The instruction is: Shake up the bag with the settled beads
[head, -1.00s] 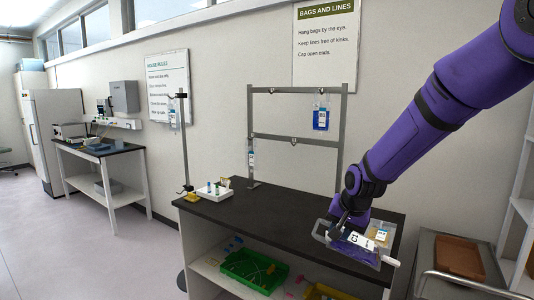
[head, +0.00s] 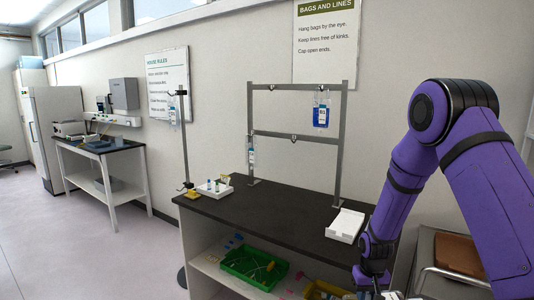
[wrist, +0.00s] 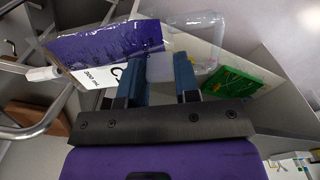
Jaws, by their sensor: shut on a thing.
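My gripper (wrist: 158,80) is shut on a clear bag (wrist: 208,45) with a purple filling (wrist: 110,45), seen in the wrist view. The bag lies tilted across the fingers, with its white label (wrist: 100,75) partly hidden by the left finger. A white port (wrist: 42,73) points left, and the clear end is on the right. I cannot make out single beads in the purple part. In the head view my gripper (head: 374,284) is low, in front of the bench's right end, and the bag is mostly below the frame edge.
The dark bench (head: 270,222) holds an empty white tray (head: 345,225) and a small tray of vials (head: 213,189). A grey rack (head: 340,150) carries a blue bag (head: 321,116). A green bin (head: 250,270) sits on the shelf below. A cart with a brown tray (head: 458,254) stands right.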

